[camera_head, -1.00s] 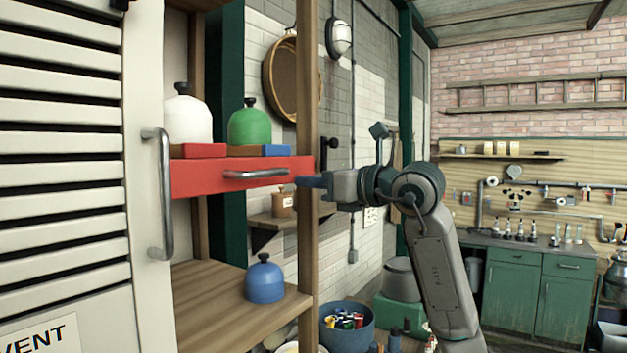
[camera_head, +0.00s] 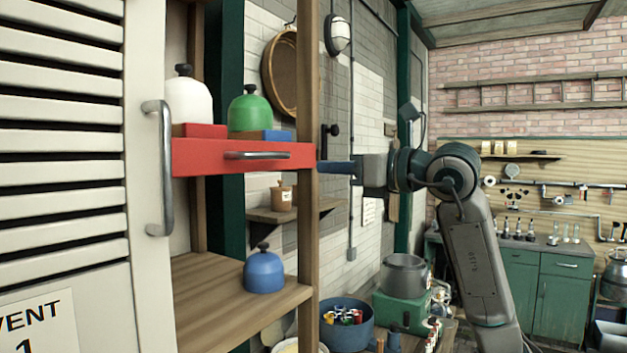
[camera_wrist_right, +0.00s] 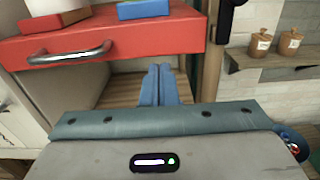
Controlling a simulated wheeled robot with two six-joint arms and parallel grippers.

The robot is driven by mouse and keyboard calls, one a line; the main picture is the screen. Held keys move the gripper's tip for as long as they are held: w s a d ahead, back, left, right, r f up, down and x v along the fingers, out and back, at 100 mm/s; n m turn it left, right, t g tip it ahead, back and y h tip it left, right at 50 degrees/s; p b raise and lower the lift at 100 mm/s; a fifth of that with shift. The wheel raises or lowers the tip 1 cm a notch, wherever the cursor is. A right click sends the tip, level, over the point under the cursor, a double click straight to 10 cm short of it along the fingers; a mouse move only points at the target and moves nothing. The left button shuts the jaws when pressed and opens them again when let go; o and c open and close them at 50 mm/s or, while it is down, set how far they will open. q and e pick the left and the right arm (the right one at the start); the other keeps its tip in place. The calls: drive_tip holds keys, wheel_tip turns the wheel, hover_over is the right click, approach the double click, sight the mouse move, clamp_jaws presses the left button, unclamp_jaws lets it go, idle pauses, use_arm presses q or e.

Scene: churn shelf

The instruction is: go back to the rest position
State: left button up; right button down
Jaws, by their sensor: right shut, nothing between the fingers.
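My right gripper (camera_head: 322,168) is shut and empty, level with the red drawer and beside the shelf's right post in the head view. Its blue fingers lie together in the right wrist view (camera_wrist_right: 163,84), just below and in front of the drawer. The red drawer (camera_head: 205,158) has a metal handle (camera_head: 257,155), which also shows in the right wrist view (camera_wrist_right: 60,52); the gripper is apart from the handle. My left gripper is out of view.
A white churn (camera_head: 188,103) and a green churn (camera_head: 249,114) stand above the drawer. A blue churn (camera_head: 264,272) stands on the lower wooden shelf (camera_head: 205,300). A vented white door (camera_head: 62,160) with a long handle is at left. A blue tub (camera_head: 347,333) stands low beyond the post.

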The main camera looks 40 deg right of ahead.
drive_tip(key=b+v, duration=0.2)
drive_tip(key=v, duration=0.4)
drive_tip(key=shift+d, duration=0.15)
